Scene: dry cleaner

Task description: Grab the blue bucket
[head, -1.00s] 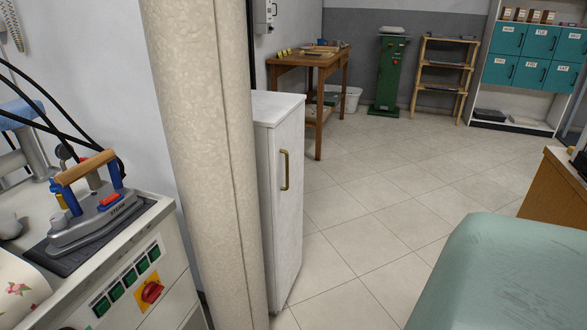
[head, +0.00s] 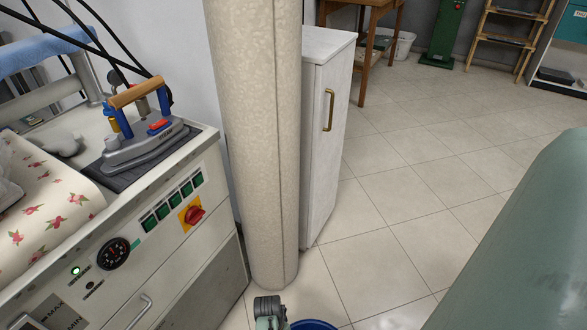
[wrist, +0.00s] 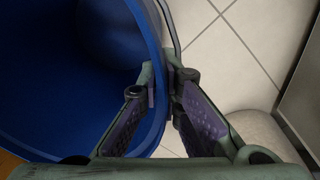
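The blue bucket (head: 313,324) shows only as a piece of rim at the bottom edge of the head view. In the wrist view the bucket (wrist: 60,60) fills the left side, its open inside facing the camera. My gripper (wrist: 165,85) straddles the bucket's rim, one finger inside the wall and the other outside. The fingertips are close together with the rim between them, and the gripper looks shut on it. A thin wire handle runs beside the rim. In the head view part of my gripper (head: 270,312) shows just left of the bucket; its fingertips are hidden.
A patterned column (head: 255,150) and a white cabinet (head: 325,130) stand just beyond the bucket. An ironing station (head: 180,240) with an iron (head: 145,130) is at left. A green padded surface (head: 520,240) is at right. Tiled floor (head: 410,190) between is clear.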

